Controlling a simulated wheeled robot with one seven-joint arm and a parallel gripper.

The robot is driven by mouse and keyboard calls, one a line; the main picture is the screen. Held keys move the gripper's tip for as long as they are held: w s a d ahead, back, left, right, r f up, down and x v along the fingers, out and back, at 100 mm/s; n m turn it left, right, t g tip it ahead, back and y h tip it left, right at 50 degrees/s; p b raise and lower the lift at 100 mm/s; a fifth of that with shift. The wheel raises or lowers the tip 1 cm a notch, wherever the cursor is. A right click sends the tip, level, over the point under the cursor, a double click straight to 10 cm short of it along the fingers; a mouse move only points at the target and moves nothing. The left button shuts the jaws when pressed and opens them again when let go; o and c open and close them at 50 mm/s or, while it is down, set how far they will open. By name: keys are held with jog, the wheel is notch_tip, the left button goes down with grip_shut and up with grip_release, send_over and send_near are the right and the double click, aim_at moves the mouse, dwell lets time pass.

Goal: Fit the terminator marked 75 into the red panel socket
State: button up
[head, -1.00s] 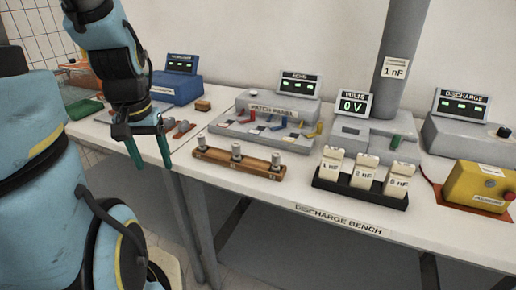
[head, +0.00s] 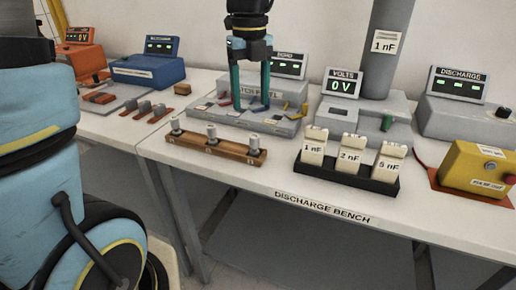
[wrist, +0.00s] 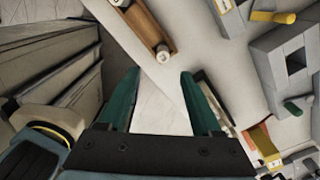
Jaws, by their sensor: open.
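My gripper (head: 251,106) is open and empty, pointing down in front of the patch panel (head: 205,115), behind the wooden rack in the head view. The rack (head: 190,143) holds three grey cylindrical terminators: left (head: 176,126), middle (head: 211,133) and right (head: 254,144). Their markings are too small to read, so I cannot tell which is 75. In the wrist view, the open fingers (wrist: 158,75) have nothing between them; the rack (wrist: 148,28) and a terminator (wrist: 163,53) lie just beyond. The panel carries coloured pieces; my fingers partly cover it, and its red socket is not clearly visible.
A black holder (head: 350,180) with three white blocks marked 1, 2 and 5 nF stands right of the rack. The volts unit (head: 345,88), a grey column (head: 385,45) and a yellow box (head: 478,168) stand farther right. The bench front (head: 270,180) is clear.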

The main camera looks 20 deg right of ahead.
aim_at(255, 136)
jog(key=f, duration=0.3)
jog(key=f+p, duration=0.1)
jog(key=f, duration=0.3)
jog(key=f+p, duration=0.1)
jog(key=f, duration=0.2)
jog(key=shift+s+d+f, duration=0.2)
jog(key=shift+d+f, duration=0.15)
grip_shut()
dwell(0.3)
